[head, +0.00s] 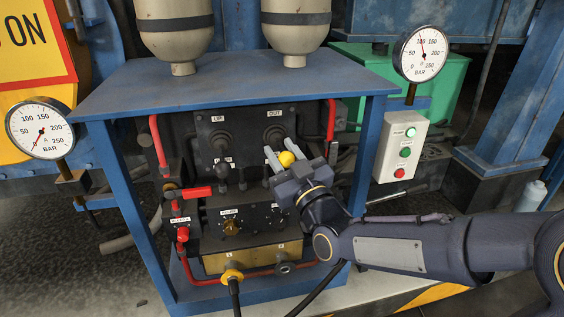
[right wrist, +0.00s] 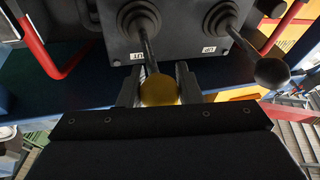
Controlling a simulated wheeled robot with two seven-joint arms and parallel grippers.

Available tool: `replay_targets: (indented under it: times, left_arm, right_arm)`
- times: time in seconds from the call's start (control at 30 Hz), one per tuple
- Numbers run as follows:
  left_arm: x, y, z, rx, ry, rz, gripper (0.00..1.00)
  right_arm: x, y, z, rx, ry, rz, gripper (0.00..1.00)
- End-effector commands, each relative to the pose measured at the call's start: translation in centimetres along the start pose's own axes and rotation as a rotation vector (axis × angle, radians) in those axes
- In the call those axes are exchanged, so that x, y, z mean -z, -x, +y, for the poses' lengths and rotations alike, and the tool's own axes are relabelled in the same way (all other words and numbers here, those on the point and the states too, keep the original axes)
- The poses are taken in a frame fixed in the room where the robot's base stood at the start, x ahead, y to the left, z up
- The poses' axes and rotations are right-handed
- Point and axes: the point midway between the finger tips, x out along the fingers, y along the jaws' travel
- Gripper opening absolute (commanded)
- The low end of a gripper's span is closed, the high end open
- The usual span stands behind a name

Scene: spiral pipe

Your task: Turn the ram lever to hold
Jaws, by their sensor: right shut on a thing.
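A lever with a yellow ball knob (head: 286,159) stands out from the dark control panel (head: 238,122) below the OUT label. My right gripper (head: 284,153) is shut on the yellow knob, one finger on each side. In the right wrist view the knob (right wrist: 160,91) sits between the two fingers (right wrist: 158,86), and its shaft runs up to a round boot on the panel. A second lever (head: 221,142), with a dark ball knob (right wrist: 272,72), stands beside it under the UP label, free of the gripper. The label below the yellow-knob lever is hidden by my gripper. My left gripper is not in view.
A blue frame (head: 130,90) surrounds the panel, with red pipes (head: 331,120) at its sides. Gauges (head: 421,54) and (head: 40,129) stand either side; a button box (head: 401,146) is right.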

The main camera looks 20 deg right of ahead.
Motion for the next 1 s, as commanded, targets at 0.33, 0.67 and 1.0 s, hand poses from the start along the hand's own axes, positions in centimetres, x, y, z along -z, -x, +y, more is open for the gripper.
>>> replay_targets:
  times: [0.33,0.67,1.0]
  left_arm:
    - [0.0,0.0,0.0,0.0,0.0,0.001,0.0]
    - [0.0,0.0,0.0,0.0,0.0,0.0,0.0]
    - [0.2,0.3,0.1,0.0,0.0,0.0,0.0]
  right_arm:
    - [-0.5,0.2,-0.2,0.007,-0.001,-0.017,0.35]
    - [-0.3,0.1,-0.1,0.004,-0.001,-0.01,0.52]
    - [-0.1,3.5,-0.1,0.004,-0.003,-0.01,0.52]
